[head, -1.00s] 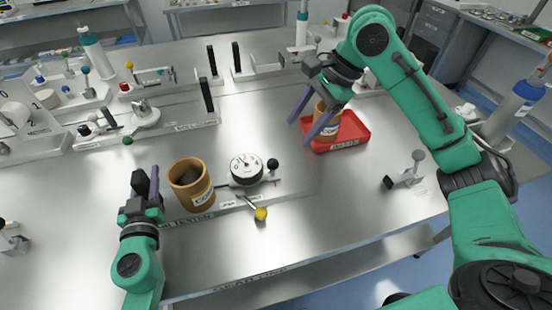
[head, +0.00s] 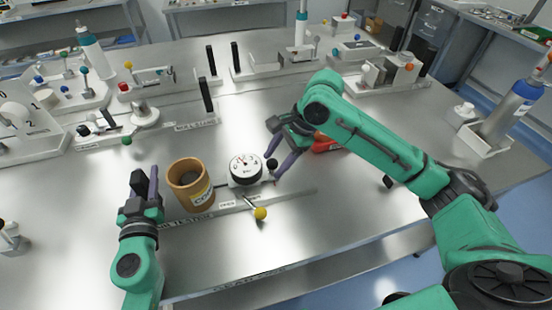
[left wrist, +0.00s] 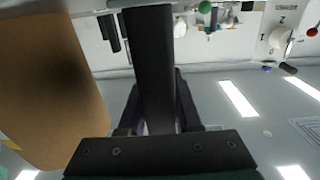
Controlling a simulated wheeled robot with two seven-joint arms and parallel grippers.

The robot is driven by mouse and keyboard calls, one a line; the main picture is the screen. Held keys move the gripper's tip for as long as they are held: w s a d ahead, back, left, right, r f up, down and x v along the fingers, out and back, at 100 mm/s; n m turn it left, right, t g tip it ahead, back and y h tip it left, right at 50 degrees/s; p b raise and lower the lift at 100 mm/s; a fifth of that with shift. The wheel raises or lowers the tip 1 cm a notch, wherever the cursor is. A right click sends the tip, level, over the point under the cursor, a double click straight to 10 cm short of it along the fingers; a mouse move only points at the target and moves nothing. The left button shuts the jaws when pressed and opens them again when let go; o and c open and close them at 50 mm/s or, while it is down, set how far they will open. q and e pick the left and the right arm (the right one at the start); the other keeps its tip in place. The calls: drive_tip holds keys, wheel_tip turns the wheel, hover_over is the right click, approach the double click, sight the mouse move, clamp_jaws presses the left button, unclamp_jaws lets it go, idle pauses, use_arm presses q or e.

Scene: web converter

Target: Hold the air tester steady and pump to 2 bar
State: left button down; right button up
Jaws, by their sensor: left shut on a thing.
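The air tester has a white round gauge (head: 245,168), a black knob (head: 272,165) at its right, and a yellow-balled lever (head: 260,213) at its front. The needle points near the top of the dial; its value is too small to read. My left gripper (head: 144,184) is at the tester's left end, shut on an upright black bar (left wrist: 152,65), which fills the middle of the left wrist view. My right gripper (head: 275,165) is beside the gauge, its fingers apart on either side of the black knob. Whether they touch it I cannot tell.
A brown labelled cup (head: 190,185) stands between my left gripper and the gauge; its side (left wrist: 50,90) fills the left of the left wrist view. A red tray (head: 326,145) is mostly hidden behind my right arm. Other fixtures stand farther back. The front right table is clear.

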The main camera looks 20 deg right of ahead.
clamp_jaws()
drive_tip(key=shift+s+f, duration=0.1)
idle(1.1)
